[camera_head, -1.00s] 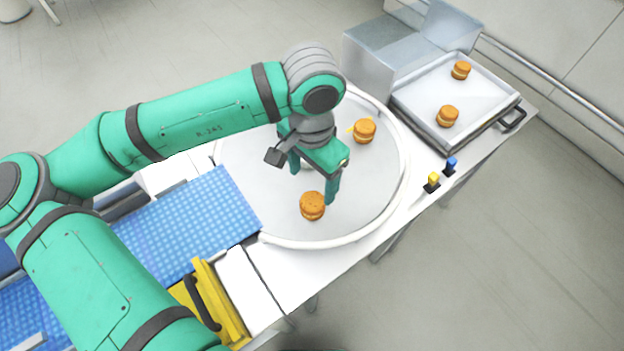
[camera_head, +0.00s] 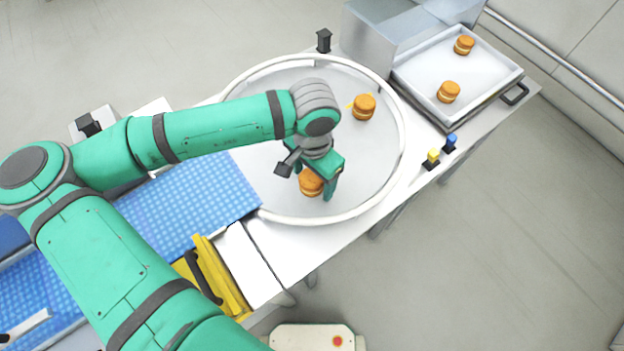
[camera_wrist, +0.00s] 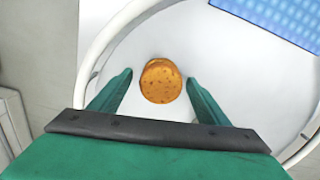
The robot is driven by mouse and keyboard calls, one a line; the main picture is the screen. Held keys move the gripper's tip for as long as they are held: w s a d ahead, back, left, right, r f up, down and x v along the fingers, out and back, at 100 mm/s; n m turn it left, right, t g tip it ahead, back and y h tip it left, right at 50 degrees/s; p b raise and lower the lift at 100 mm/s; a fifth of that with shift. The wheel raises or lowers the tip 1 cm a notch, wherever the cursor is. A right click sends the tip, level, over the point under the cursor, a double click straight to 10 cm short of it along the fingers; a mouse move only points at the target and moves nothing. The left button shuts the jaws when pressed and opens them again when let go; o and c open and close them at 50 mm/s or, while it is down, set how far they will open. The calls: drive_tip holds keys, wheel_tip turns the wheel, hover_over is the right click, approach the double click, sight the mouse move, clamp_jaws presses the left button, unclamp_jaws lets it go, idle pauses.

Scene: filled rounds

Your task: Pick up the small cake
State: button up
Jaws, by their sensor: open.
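A small round orange-brown cake (camera_head: 311,183) with a pale filling line lies on the round white turntable (camera_head: 268,207), near its front rim. My gripper (camera_head: 315,187) is over this cake and partly hides it in the head view. In the wrist view the cake (camera_wrist: 160,82) shows just beyond and between the two green fingertips of my gripper (camera_wrist: 158,84). The fingers are apart, with bare white surface on both sides of the cake. Another such cake (camera_head: 364,107) lies toward the right back of the turntable, clear of my gripper.
A metal tray (camera_head: 428,73) at the right holds two more cakes (camera_head: 449,92) (camera_head: 464,45), beside a grey metal box (camera_head: 372,50). A blue belt (camera_head: 192,207) runs up to the turntable's left. Yellow (camera_head: 433,156) and blue (camera_head: 450,142) buttons stand on the table's right edge.

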drive_tip(key=shift+c, duration=0.7)
drive_tip(key=c, duration=0.7)
drive_tip(key=shift+w, duration=0.1)
